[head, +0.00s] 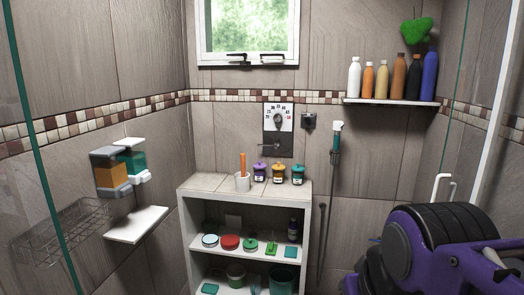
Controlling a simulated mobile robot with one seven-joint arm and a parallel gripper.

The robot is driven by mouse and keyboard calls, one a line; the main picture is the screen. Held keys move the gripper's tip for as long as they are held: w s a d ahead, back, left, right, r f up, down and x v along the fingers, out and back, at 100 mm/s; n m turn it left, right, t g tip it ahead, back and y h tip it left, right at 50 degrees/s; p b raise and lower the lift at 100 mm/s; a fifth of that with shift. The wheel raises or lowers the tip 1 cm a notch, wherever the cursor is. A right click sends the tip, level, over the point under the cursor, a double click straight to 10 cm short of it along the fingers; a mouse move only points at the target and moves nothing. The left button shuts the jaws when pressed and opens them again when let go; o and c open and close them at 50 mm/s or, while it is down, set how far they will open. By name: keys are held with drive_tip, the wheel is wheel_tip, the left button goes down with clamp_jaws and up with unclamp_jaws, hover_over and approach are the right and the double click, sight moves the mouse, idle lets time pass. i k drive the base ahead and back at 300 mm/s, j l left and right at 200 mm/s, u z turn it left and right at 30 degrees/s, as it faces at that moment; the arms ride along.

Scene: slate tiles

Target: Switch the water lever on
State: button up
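The shower control panel (278,130) is on the back tiled wall, above the white shelf unit. It has a white temperature dial on its upper part and a dark lower plate. A small dark lever (268,146) sticks out on the lower plate, lying roughly level; it is too small to tell its exact setting. My purple and black arm fills the lower right, well apart from the panel. My gripper's fingers cannot be made out in this view.
A shelf unit (188,240) stands below the panel, with a cup (243,182) and three small jars (279,173) on top. A hand shower (336,140) hangs right of the panel. Bottles line a wall shelf (392,101). Glass panels edge both sides.

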sight(277, 144)
drive_tip(key=i+l, duration=0.15)
drive_tip(key=i, duration=0.45)
drive_tip(key=i+l, duration=0.15)
drive_tip(key=i, duration=0.4)
drive_tip(key=i+j, duration=0.4)
drive_tip(key=i, duration=0.2)
drive_tip(key=i+j, duration=0.45)
drive_tip(key=k+l+u, duration=0.3)
drive_tip(key=l+u, duration=0.15)
drive_tip(key=i+j+z, duration=0.5)
drive_tip(key=k+l, duration=0.1)
